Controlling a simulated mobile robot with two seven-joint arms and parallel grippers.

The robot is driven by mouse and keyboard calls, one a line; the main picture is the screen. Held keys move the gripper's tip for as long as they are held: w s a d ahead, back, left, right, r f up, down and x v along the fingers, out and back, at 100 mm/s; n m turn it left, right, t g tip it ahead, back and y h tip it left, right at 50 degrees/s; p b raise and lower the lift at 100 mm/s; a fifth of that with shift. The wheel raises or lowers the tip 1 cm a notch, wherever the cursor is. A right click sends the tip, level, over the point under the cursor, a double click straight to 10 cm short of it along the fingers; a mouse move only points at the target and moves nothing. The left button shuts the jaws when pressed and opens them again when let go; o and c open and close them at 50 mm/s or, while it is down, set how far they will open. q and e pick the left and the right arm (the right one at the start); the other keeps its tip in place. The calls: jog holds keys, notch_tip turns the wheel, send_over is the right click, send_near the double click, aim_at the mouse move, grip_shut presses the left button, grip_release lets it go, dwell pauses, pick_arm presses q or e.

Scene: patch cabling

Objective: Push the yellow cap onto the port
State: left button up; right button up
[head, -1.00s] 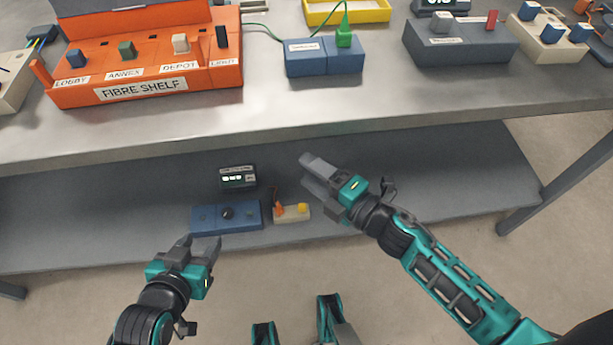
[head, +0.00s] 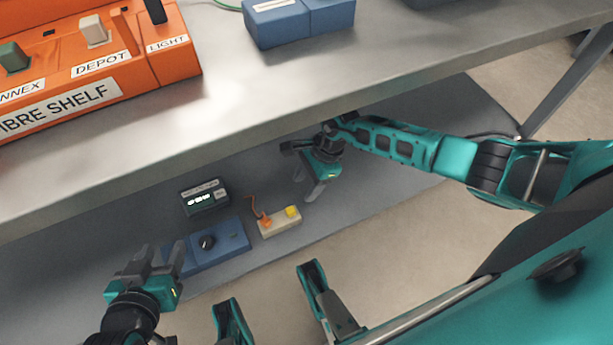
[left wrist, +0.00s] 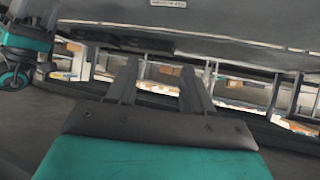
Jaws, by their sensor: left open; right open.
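The yellow cap (head: 292,211) sits on the right part of a small cream block (head: 280,227) on the lower shelf. An orange plug with a thin cable (head: 265,221) stands on the block's left part. I cannot tell from here which port the cap belongs to. My right gripper (head: 315,190) is open and empty, pointing down above and behind the cap, apart from it. My left gripper (head: 157,254) is open and empty in front of the blue box's left end. In the left wrist view its fingers (left wrist: 160,85) stand apart with nothing between them.
A blue box with a black knob (head: 222,246) stands left of the cream block, with a dark display unit (head: 204,197) behind it. The upper bench's front edge (head: 240,135) overhangs the lower shelf (head: 350,190). The orange fibre shelf (head: 100,75) is on the bench.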

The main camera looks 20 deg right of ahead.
aim_at(289, 210)
jog(key=b+x, duration=0.3)
jog(key=x, duration=0.6)
jog(key=shift+a+f+b, duration=0.15)
jog(key=shift+f+b, duration=0.1)
jog(key=shift+b, duration=0.15)
jog(key=shift+a+f, duration=0.2)
jog(key=shift+f, duration=0.25)
pick_arm(q)
jog(key=shift+w+d+f+h, duration=0.2)
jog(key=shift+d+f, duration=0.15)
jog(key=shift+f, duration=0.15)
jog(key=shift+w+d+f+h, duration=0.1)
jog(key=shift+w+d+f, duration=0.05)
jog(key=shift+d+f, duration=0.25)
pick_arm(e)
jog(key=shift+c, duration=0.2)
jog(key=c, duration=0.9)
jog(key=shift+o, duration=1.2)
pick_arm(q)
jog(key=shift+s+a+f, duration=0.15)
jog(key=shift+s+f, duration=0.05)
jog(key=shift+f, duration=0.05)
pick_arm(e)
grip_shut()
pick_arm(q)
jog(key=shift+w+r, duration=0.25)
jog(key=shift+r, duration=0.25)
pick_arm(e)
jog(key=shift+r, duration=0.5)
